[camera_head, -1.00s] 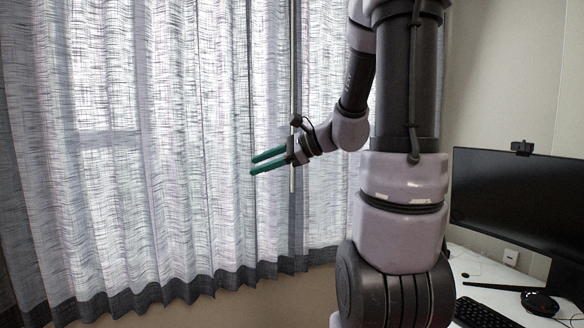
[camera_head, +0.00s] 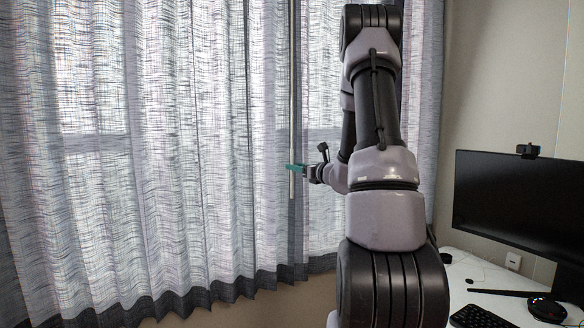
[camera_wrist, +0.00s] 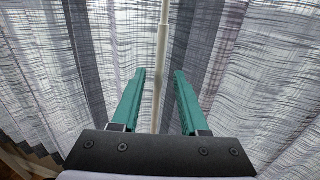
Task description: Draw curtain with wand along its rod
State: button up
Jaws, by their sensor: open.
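The wand (camera_head: 292,80) is a thin, pale upright rod hanging in front of the curtain. The curtain (camera_head: 180,150) is sheer, streaked grey-white cloth with a dark bottom hem, spread in folds across the left and middle. My gripper (camera_head: 293,168) is at the wand's lower part, its teal fingers reaching toward the cloth. In the wrist view my gripper (camera_wrist: 160,71) is open, and the wand (camera_wrist: 162,45) runs down between the two fingers with a gap on each side. Neither finger visibly touches it. The curtain rod is out of view.
On the right, a white desk (camera_head: 462,266) holds a dark monitor (camera_head: 515,205) with a webcam (camera_head: 528,151), a keyboard (camera_head: 484,317) and a black round device (camera_head: 546,307). Plain wall lies behind the desk. The space in front of the curtain to the left is clear.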

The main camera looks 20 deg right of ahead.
jog(key=shift+x, duration=1.35)
grip_shut()
dwell(0.4)
